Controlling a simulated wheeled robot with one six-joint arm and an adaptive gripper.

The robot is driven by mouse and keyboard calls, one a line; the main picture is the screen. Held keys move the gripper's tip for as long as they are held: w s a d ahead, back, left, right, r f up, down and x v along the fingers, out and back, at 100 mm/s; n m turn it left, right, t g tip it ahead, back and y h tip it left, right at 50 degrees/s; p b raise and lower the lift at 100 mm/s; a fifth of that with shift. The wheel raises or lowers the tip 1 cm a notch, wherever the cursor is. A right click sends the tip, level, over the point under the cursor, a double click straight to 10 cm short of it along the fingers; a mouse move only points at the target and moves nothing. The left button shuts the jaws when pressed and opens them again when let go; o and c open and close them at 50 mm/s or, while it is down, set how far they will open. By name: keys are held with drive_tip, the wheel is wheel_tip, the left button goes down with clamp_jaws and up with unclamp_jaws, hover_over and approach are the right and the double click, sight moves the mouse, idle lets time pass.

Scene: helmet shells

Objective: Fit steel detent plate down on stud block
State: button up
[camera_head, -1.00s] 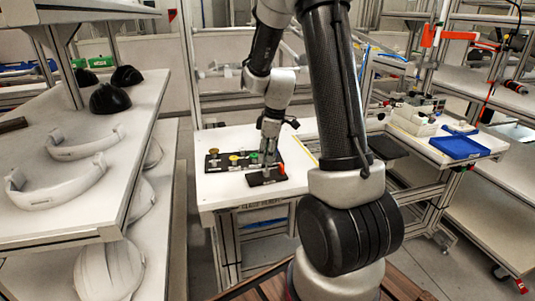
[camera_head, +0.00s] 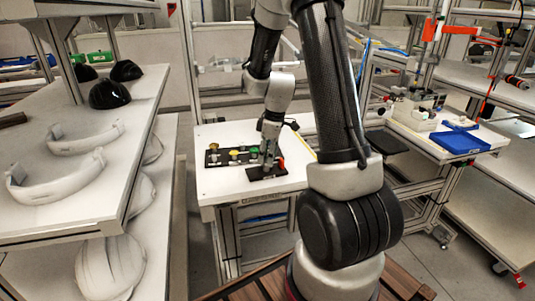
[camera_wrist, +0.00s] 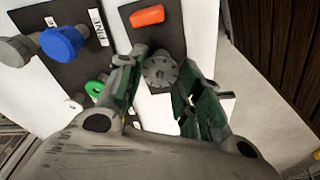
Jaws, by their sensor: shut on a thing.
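The steel detent plate (camera_wrist: 160,69) is a grey, notched disc between the two green-padded fingertips in the wrist view. My gripper (camera_wrist: 158,85) is shut on it. In the head view my gripper (camera_head: 267,165) is low over a small dark base (camera_head: 256,175) near the table's front edge. That base, which I take to be the stud block, also shows in the wrist view (camera_wrist: 172,38) around and under the plate, with an orange-red piece (camera_wrist: 147,16) on it. The stud is hidden by the plate and fingers, so I cannot tell whether the plate touches it.
A black board with a blue knob (camera_wrist: 62,42), a green knob (camera_wrist: 97,87) and a grey knob (camera_wrist: 16,50) lies beside the base. The white table (camera_head: 222,185) is clear at the front left. A shelf with helmet parts (camera_head: 85,137) stands left; a blue tray (camera_head: 459,142) is far right.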

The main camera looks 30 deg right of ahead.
drive_tip(key=shift+f, duration=0.65)
drive_tip(key=o, duration=1.1)
drive_tip(key=shift+r, duration=0.15)
drive_tip(key=r, duration=0.4)
drive_tip(key=d+r, duration=0.1)
drive_tip(key=r, duration=0.2)
drive_tip(key=s+r, duration=0.1)
drive_tip(key=r, duration=0.3)
drive_tip(key=shift+s+d+r, duration=0.1)
drive_tip(key=shift+d+r, duration=0.05)
drive_tip(key=shift+r, duration=0.15)
